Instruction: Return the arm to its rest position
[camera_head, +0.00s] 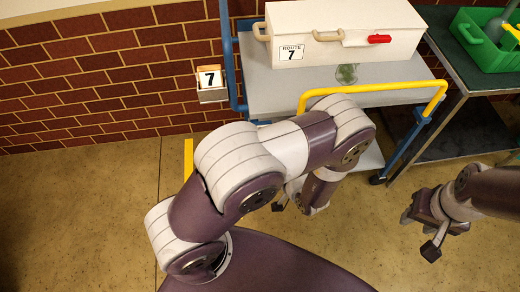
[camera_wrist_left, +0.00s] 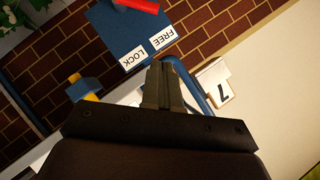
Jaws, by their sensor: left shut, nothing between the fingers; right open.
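My left arm (camera_head: 235,180), with purple and white links, reaches from the lower left toward the cart (camera_head: 290,92). In the left wrist view my left gripper (camera_wrist_left: 163,85) is shut with nothing between its fingers. In the head view it is mostly hidden by my own arm. Beyond its fingers is a blue plate (camera_wrist_left: 118,38) with labels LOCK and FREE and a red handle (camera_wrist_left: 140,5); the fingers hold none of these. My right gripper (camera_head: 418,233) is open and empty over bare floor, at the right of the head view.
The cart has a yellow push bar (camera_head: 400,87), a blue frame and a white ROUTE 7 box (camera_head: 345,35). A dark table (camera_head: 485,80) with a green crate (camera_head: 490,58) is at right. A brick wall (camera_head: 110,70) is behind.

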